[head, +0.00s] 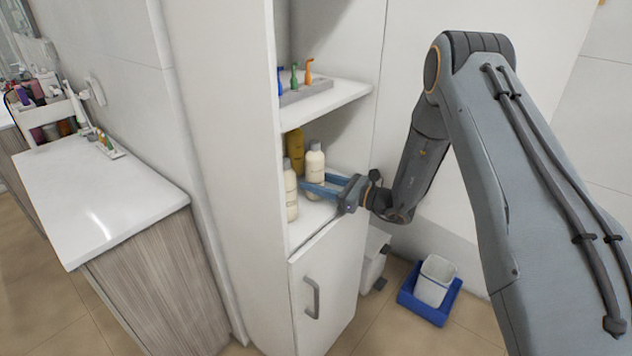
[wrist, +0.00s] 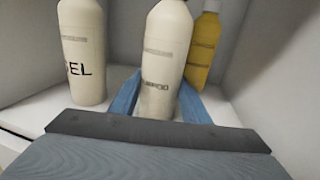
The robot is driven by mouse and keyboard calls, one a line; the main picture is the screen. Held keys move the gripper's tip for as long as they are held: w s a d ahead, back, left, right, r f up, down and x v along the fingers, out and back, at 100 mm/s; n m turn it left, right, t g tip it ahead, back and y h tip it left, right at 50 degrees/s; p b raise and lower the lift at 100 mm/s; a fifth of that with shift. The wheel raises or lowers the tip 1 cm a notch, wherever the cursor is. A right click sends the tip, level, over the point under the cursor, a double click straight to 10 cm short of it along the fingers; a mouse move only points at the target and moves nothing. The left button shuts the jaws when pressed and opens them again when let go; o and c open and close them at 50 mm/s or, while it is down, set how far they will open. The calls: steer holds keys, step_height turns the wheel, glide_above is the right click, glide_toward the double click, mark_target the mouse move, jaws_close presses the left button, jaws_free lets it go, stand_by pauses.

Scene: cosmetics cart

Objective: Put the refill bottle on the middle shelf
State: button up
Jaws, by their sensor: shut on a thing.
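A cream bottle (head: 315,163) is between the blue fingers of my gripper (head: 312,188), inside the open cabinet at the level of the middle shelf (head: 312,222). In the wrist view this bottle (wrist: 163,50) is upright, its label partly readable and ending in "POO", with a blue finger on each side. My gripper (wrist: 160,100) is shut on it. The bottle's base is hidden by my gripper, so I cannot tell whether it touches the shelf. I take it as the refill bottle.
A second cream bottle (head: 290,192), marked "GEL" in the wrist view (wrist: 82,50), stands left of the held one. A yellow bottle (head: 295,150) stands behind. An upper shelf (head: 340,98) with a small rack is above. A cabinet side wall is close on the right.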

steer(key=o, duration=1.3)
steer(key=b+v, duration=0.2)
steer(key=v, duration=0.5)
steer(key=shift+d+r, duration=0.1)
steer(key=shift+d, duration=0.15)
steer(key=s+a+n+g+h, duration=0.2)
steer(key=s+n+g+h, duration=0.55)
steer(key=s, duration=1.15)
steer(key=shift+s+d+r+n+t+h, duration=0.1)
steer(key=shift+s+d+r+n+h, duration=0.6)
steer(key=shift+s+d+n+h, duration=1.45)
steer(key=shift+s+d+r+n+t+h, duration=0.1)
steer(key=shift+s+d+r+n+h, duration=0.6)
steer(key=shift+s+d+n, duration=1.6)
steer(key=shift+s+d+r+n+t+h, duration=0.1)
steer(key=shift+s+d+r+n+h, duration=0.85)
steer(key=shift+d+n, duration=2.5)
steer(key=shift+a+f+h, duration=0.1)
steer(key=shift+f+h, duration=0.15)
steer(key=shift+h, duration=0.2)
